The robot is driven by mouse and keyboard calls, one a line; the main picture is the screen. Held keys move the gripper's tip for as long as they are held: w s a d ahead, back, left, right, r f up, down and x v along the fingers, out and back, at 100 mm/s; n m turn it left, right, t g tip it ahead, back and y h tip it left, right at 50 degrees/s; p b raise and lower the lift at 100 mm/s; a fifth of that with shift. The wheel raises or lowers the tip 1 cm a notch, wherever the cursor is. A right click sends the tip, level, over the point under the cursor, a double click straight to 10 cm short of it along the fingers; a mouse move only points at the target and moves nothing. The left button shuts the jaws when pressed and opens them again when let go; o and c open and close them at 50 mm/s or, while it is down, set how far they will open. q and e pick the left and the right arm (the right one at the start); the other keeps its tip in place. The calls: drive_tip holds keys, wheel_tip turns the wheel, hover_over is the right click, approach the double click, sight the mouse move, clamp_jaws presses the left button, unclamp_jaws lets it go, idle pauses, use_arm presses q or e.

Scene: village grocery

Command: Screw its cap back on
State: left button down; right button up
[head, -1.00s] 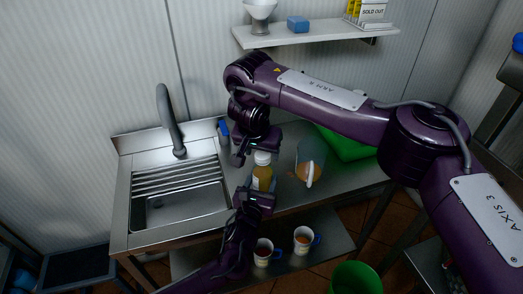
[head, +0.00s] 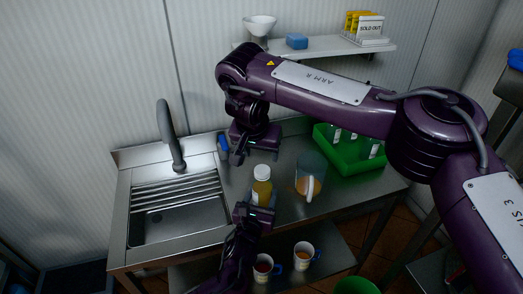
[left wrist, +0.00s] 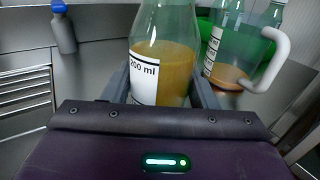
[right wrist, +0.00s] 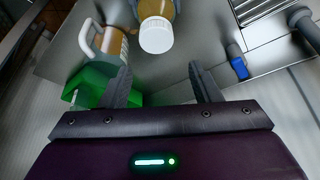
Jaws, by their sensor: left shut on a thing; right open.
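A bottle of orange-yellow juice (head: 262,194) with a white label stands upright above the steel counter, and my left gripper (left wrist: 162,90) is shut on its body. The white cap (head: 262,171) sits on the bottle's mouth; how tight it is cannot be told. In the right wrist view the cap (right wrist: 156,37) shows from above, beyond the fingers. The top of the bottle is outside the left wrist view. My right gripper (head: 256,156) is open and empty, behind the bottle and apart from the cap; its spread fingers also show in the right wrist view (right wrist: 160,85).
A clear jug (head: 309,178) with some juice stands right of the bottle. A green crate (head: 348,168) holding bottles is farther right. Two mugs (head: 303,256) are on the lower shelf.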

drive_tip(key=w+a+r+n+t+y, duration=0.1)
drive_tip(key=w+a+r+n+t, duration=0.1)
drive_tip(key=w+r+n, duration=0.35)
drive_tip(key=w+a+r+n+t+y, duration=0.1)
drive_tip(key=w+a+r+n, duration=0.1)
drive_tip(key=r+n, duration=0.65)
drive_tip(key=s+d+f+n+g, duration=0.1)
drive_tip(key=s+f+n+g, duration=0.1)
drive_tip(key=n, duration=0.4)
drive_tip(key=s+d+f+n+g, duration=0.2)
drive_tip(key=f+n+g, duration=0.1)
drive_tip(key=f+n, duration=0.2)
drive_tip(key=s+d+f+n+g, duration=0.1)
drive_tip(key=s+f+n+g, duration=0.1)
drive_tip(key=n, duration=0.7)
drive_tip(key=shift+s+d+f+h, duration=0.15)
drive_tip(key=shift+s+f, duration=0.1)
drive_tip(key=shift+f, duration=0.35)
drive_tip(key=shift+s+d+f+h, duration=0.1)
drive_tip(key=shift+s+f+h, duration=0.1)
drive_tip(key=shift+f, duration=0.35)
